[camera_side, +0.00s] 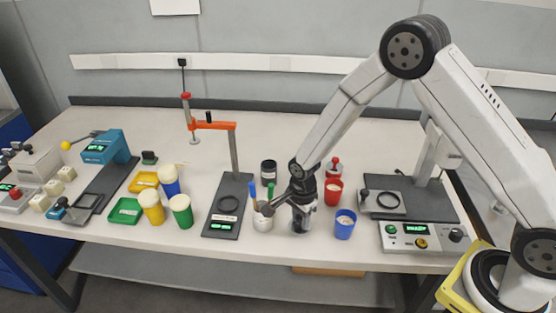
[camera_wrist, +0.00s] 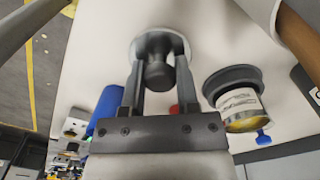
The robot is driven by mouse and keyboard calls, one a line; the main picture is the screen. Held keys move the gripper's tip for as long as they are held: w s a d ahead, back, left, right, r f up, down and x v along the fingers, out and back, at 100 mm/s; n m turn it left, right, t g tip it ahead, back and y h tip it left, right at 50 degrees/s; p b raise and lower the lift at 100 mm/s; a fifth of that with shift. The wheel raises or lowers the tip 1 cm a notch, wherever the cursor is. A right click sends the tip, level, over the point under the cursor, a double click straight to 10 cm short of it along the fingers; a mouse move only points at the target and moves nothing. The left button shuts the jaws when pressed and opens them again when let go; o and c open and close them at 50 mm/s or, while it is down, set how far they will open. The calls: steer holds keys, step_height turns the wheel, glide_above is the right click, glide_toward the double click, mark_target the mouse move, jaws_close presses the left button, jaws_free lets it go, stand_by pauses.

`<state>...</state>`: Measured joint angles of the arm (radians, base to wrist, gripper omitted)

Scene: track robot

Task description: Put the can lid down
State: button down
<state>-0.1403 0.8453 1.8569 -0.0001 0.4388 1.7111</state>
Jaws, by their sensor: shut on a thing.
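My gripper (camera_side: 302,214) points down just above or at the bench near its front edge, between the white cup and the blue cup. In the wrist view its two fingers (camera_wrist: 157,88) are shut on the dark round knob of the can lid (camera_wrist: 146,46). The lid shows as a pale disc beyond the knob. In the side view the lid is hard to make out under the gripper, and I cannot tell whether it touches the bench.
A blue cup (camera_side: 344,226) and a red cup (camera_side: 333,192) stand close on the right. A dark jar (camera_side: 268,171) is behind. A dark-rimmed, labelled container (camera_wrist: 240,105) shows in the wrist view.

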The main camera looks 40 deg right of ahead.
mark_target(301, 217)
steer(key=shift+f, duration=0.65)
steer(key=shift+f, duration=0.15)
steer(key=shift+c, duration=1.8)
jaws_free()
step_height(301, 217, up, 12)
steer(key=shift+s+r, duration=0.1)
steer(key=shift+r, duration=0.1)
